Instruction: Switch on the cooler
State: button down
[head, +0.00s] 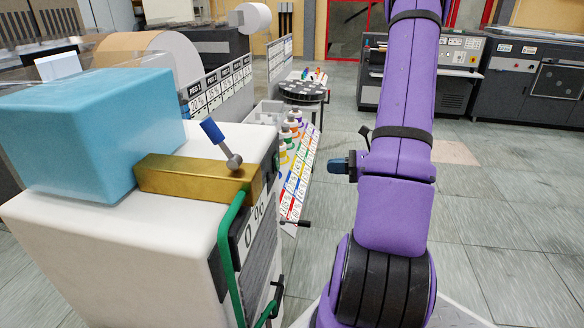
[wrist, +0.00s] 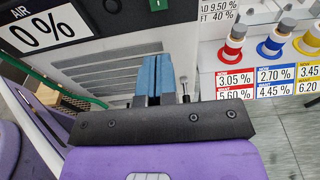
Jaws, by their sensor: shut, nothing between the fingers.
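A white cabinet (head: 130,245) with a "0 %" sign (head: 250,230) on its front stands at the left in the head view; I take it for the cooler. A blue-handled lever (head: 214,132) sits tilted on a gold block (head: 195,180) on its top. In the wrist view the sign reads "AIR 0 %" (wrist: 45,32), above a slatted grille (wrist: 105,70). A green patch with a white mark (wrist: 157,4) is cut off at the top edge. My gripper (head: 335,165) points left, apart from the cabinet. Its blue fingers (wrist: 158,75) are shut and empty in front of the grille.
A blue box (head: 95,125) rests on the cabinet. A green pipe (head: 227,245) runs down its near side. Beyond the front stands a rack of coloured ink bottles (wrist: 270,45) with percentage labels (wrist: 235,85). Open floor (head: 510,220) lies to the right.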

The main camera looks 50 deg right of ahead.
aim_at(279, 167)
jog(key=x, duration=1.4)
jog(key=shift+w+a+f+t+y, duration=0.25)
jog(key=shift+w+a+t+y, duration=0.2)
jog(key=shift+t+y, duration=0.45)
jog(key=shift+d, duration=0.1)
